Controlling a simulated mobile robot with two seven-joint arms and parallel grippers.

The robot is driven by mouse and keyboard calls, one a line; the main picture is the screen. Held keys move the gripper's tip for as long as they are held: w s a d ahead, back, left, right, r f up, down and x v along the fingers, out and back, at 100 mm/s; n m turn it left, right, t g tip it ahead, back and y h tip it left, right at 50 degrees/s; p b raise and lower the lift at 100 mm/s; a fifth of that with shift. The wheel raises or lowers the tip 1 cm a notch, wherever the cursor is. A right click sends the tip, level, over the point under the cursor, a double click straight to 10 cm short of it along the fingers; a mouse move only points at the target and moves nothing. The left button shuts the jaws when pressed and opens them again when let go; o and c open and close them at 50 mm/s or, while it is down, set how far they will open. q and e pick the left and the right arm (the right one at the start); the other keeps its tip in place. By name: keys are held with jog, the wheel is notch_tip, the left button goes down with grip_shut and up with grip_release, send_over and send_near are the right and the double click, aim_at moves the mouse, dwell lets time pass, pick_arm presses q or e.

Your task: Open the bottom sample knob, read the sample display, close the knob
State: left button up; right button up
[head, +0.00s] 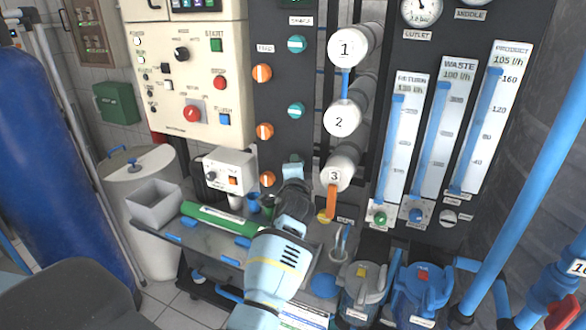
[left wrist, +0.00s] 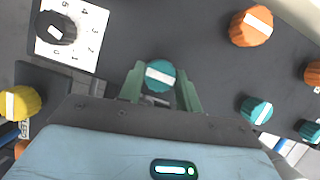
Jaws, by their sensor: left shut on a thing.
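The bottom sample knob is a teal round knob with a white bar. It sits on the dark panel (left wrist: 120,25), and in the left wrist view the knob (left wrist: 160,74) is between the two green fingers of my left gripper (left wrist: 161,90). That gripper is shut on it. Its white bar lies almost level there, while the bar on a neighbouring teal knob (left wrist: 257,110) slants. In the head view my left gripper (head: 293,190) reaches the panel and mostly hides the bottom knob. Two other teal knobs (head: 297,44) (head: 296,110) show above it. My right gripper is not in view.
Orange knobs (head: 262,73) line the column left of the teal ones. White numbered tubes (head: 338,178) stick out to the right, close to my left gripper. Flow meters (head: 404,140) stand further right.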

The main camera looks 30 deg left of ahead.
pick_arm(q)
jog(key=shift+n, duration=0.4)
jog(key=o, duration=1)
jog(key=v, duration=0.7)
jog(key=shift+s+r, duration=0.15)
jog(key=shift+s, duration=0.25)
jog(key=shift+d, duration=0.15)
